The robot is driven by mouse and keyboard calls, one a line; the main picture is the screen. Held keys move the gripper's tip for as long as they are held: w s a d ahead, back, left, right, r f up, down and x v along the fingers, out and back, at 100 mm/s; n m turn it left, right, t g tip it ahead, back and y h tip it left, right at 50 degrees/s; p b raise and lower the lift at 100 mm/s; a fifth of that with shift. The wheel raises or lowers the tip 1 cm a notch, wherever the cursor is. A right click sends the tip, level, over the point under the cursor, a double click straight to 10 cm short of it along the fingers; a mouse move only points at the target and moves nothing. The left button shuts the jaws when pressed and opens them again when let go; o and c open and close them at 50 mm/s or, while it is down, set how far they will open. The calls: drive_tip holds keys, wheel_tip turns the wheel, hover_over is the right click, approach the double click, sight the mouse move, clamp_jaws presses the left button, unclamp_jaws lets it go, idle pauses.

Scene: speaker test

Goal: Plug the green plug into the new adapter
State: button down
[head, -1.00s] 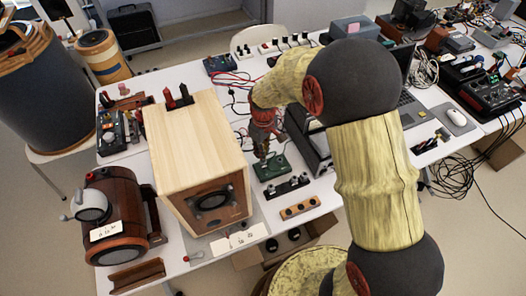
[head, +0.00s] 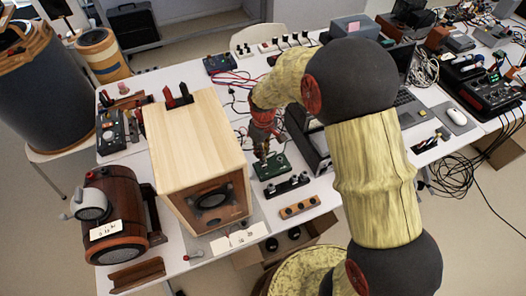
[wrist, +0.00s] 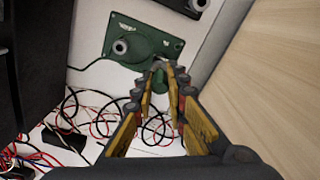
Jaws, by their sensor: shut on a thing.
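A green adapter board (head: 269,168) lies flat on the white table, to the right of the wooden speaker box. In the wrist view the green board (wrist: 171,48) shows a round grey socket (wrist: 121,47) on its left part. My gripper (head: 262,158) points down over the board's left part. In the wrist view my gripper (wrist: 161,72) is shut on a small green plug (wrist: 160,82), close to the board's near edge. The fingers partly hide the plug, so I cannot tell whether it touches the board.
The pale wooden speaker box (head: 192,140) stands close on the left. A dark strip with knobs (head: 286,186) and a wooden block with holes (head: 299,206) lie nearer the front edge. Red and black cables (wrist: 88,118) lie loose beside the board. A dark device (head: 308,138) stands on the right.

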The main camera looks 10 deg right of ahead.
drive_tip(key=shift+f, duration=0.55)
drive_tip(key=c, duration=1.8)
unclamp_jaws()
drive_tip(key=shift+o, duration=0.4)
drive_tip(key=shift+r, duration=0.15)
drive_tip(key=shift+r+p, duration=2.55)
drive_tip(key=shift+r, duration=1.15)
